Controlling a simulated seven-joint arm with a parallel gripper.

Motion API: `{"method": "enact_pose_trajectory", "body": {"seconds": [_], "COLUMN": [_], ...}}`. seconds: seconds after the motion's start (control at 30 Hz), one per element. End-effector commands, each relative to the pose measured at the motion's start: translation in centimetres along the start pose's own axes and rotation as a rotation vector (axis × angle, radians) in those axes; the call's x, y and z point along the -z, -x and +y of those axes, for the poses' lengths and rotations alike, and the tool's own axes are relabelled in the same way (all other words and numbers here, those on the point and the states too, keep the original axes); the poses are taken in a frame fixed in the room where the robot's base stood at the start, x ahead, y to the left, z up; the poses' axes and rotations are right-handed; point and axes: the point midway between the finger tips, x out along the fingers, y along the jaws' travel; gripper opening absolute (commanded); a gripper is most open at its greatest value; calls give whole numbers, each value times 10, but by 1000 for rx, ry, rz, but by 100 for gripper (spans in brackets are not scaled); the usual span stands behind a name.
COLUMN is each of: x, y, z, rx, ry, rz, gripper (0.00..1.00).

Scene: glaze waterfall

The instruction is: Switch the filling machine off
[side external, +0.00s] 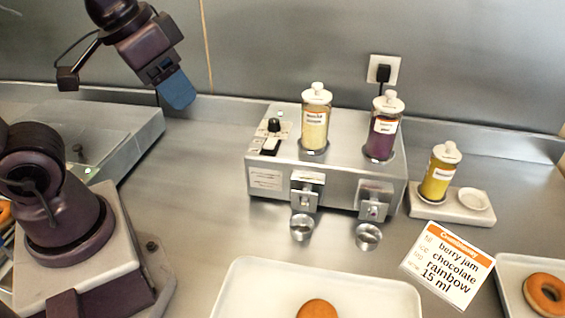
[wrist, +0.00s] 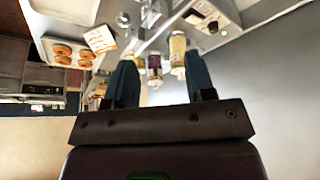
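The steel filling machine (side external: 330,185) stands on the counter near the middle of the side view. Its left end has a control panel with a black knob (side external: 274,125) and a pale rocker switch (side external: 270,147); the switch's position is too small to read. A jar of yellow filling (side external: 315,128) and a jar of purple filling (side external: 381,138) sit on top. My gripper (side external: 176,90) is up in the air, left of the machine and apart from it. In the wrist view its two blue fingers (wrist: 162,75) are spread with nothing held, and the panel (wrist: 205,17) shows upside down.
A black plug (side external: 383,73) sits in a wall socket behind the machine. A yellow jar (side external: 440,172) stands on a small tray at right. An order card (side external: 449,264), a white tray (side external: 250,285) with a doughnut, and another doughnut tray (side external: 510,275) are in front.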

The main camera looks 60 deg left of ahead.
Motion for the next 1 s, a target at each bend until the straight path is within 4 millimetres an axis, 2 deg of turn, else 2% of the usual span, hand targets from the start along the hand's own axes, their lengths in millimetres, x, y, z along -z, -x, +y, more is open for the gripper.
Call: {"method": "enact_pose_trajectory", "body": {"seconds": [0.27,0.6,0.7,0.77,0.87,1.0], "x": [52,121,138,148,166,163], "y": [-50,-136,-155,-162,-155,-159], "z": [-20,-70,-84,-91,-96,-94], "rx": [-22,96,144,167,171,174], "ry": [160,506,598,651,729,776], "rz": [-228,-414,-428,-424,-388,-397], "gripper": [51,51,51,51,51,51]}}
